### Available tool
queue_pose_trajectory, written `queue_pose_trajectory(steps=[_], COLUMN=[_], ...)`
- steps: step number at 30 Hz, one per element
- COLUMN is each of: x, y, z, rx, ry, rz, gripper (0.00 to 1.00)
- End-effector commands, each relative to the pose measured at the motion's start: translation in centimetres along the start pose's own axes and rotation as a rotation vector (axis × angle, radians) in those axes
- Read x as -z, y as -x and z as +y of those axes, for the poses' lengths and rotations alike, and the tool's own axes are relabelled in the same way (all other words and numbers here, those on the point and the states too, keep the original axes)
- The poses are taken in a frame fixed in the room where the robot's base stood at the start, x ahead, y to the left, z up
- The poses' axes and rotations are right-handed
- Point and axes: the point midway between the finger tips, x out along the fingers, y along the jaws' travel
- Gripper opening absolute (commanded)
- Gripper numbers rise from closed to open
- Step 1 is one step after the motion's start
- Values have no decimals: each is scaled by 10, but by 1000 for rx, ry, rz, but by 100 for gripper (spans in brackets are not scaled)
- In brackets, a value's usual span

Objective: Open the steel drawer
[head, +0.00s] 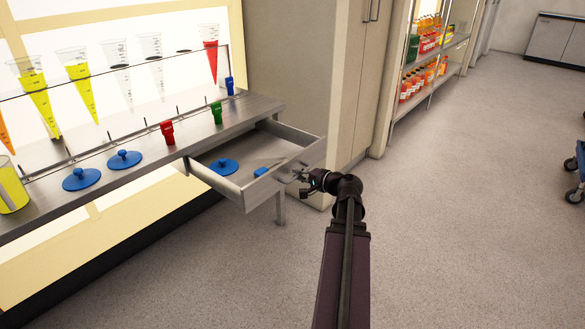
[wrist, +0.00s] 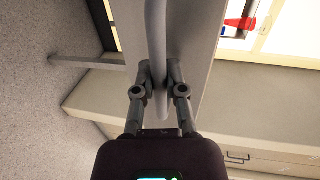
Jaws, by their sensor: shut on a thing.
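The steel drawer (head: 240,199) under the bench stands pulled out, its inside showing in the head view. A blue lid with a knob (head: 222,166) lies in it, and a second blue thing (head: 262,172) lies near its front, partly hidden by the front panel. My gripper (head: 302,176) is at the outer face of the drawer front (head: 306,157). In the wrist view my gripper (wrist: 159,72) has its fingers shut on the grey bar handle (wrist: 156,35) of the drawer.
The steel bench (head: 130,172) holds blue lids (head: 81,178), a red clip (head: 167,132) and a green clip (head: 216,112). Cone vessels, some with yellow or red liquid, stand in a rack behind. A beige cabinet (head: 300,80) stands beyond the drawer.

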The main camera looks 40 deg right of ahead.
Motion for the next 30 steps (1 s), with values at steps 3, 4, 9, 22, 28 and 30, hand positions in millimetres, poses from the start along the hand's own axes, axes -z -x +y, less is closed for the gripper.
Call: queue_pose_trajectory(steps=[3,4,9,22,28,30], x=[0,1,4,7,6,6], y=[10,11,14,14,15,15], z=[2,2,2,2,3,3], rx=[2,2,2,1,1,1], ry=[-2,-2,-2,-2,-2,-2], rz=[0,1,5,9,9,9], gripper=[0,0,0,51,51,51])
